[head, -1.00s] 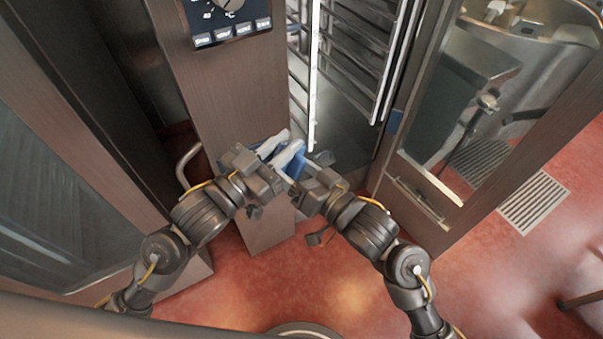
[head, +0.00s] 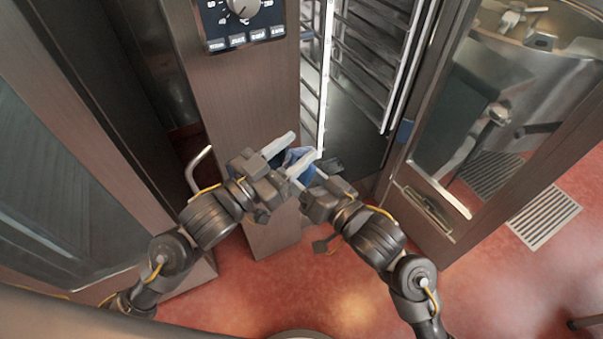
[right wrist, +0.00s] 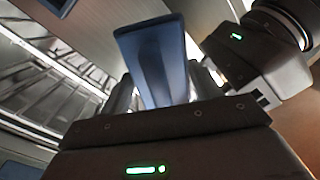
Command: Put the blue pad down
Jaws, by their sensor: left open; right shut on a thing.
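The blue pad (head: 297,155) shows in the head view between and behind the pale fingers of my left gripper (head: 290,154). Those fingers are spread open. Whether they touch the pad I cannot tell. My right gripper (head: 320,176) is just to the right, shut on the pad, with its fingertips partly hidden. In the right wrist view the pad (right wrist: 155,58) stands up as a flat blue slab from the right gripper's jaws (right wrist: 158,98). A dark part of my left arm is close to its right.
A brown panel with a dial (head: 243,8) stands behind the grippers. Right of it is an open cabinet with metal racks (head: 370,55), and its glazed door (head: 455,130) stands open at right. A curved handle (head: 197,165) is at left. The red floor (head: 330,285) is clear in front.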

